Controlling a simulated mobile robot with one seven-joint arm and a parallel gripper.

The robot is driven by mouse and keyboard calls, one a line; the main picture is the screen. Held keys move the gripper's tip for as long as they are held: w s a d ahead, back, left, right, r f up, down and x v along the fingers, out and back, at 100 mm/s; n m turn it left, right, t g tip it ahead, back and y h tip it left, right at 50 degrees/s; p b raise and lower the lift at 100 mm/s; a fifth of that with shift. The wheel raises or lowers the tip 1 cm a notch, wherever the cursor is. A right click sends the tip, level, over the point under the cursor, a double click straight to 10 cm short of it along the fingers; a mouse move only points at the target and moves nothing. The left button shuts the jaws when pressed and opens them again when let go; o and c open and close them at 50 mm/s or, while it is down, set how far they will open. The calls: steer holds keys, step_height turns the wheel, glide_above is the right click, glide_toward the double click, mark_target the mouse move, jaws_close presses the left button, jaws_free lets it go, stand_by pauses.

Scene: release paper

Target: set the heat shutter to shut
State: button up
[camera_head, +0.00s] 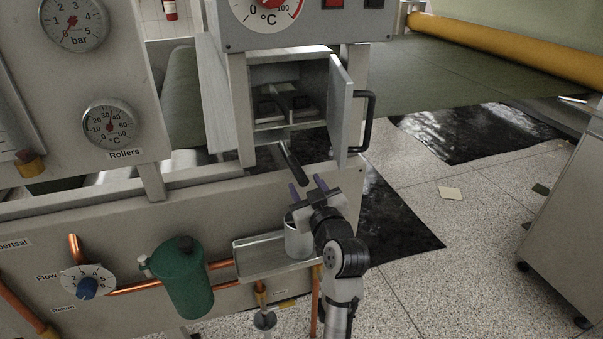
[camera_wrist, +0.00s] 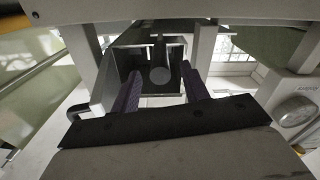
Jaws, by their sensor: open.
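A grey metal box under the °C gauge has its front door (camera_head: 341,110) swung open to the right. A rod with a black grip (camera_head: 291,163) sticks out of the box's opening toward me; it may be the heat shutter's handle, but no label shows. My gripper (camera_head: 307,187) is open, its purple fingers pointing at the opening, just in front of the rod's end. In the wrist view the rod's round end (camera_wrist: 160,76) shows between the two spread fingers, with visible gaps on both sides. The shutter plate itself cannot be made out in the dark interior.
The door's black handle (camera_head: 368,120) juts out right of the opening. A steel cup (camera_head: 297,240) stands on a small tray (camera_head: 262,262) below, close to my wrist. A green canister (camera_head: 183,278) hangs to the left.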

mark_target(301, 178)
steer(key=shift+p+x, duration=0.3)
steer(key=shift+x, duration=1.65)
jaws_close()
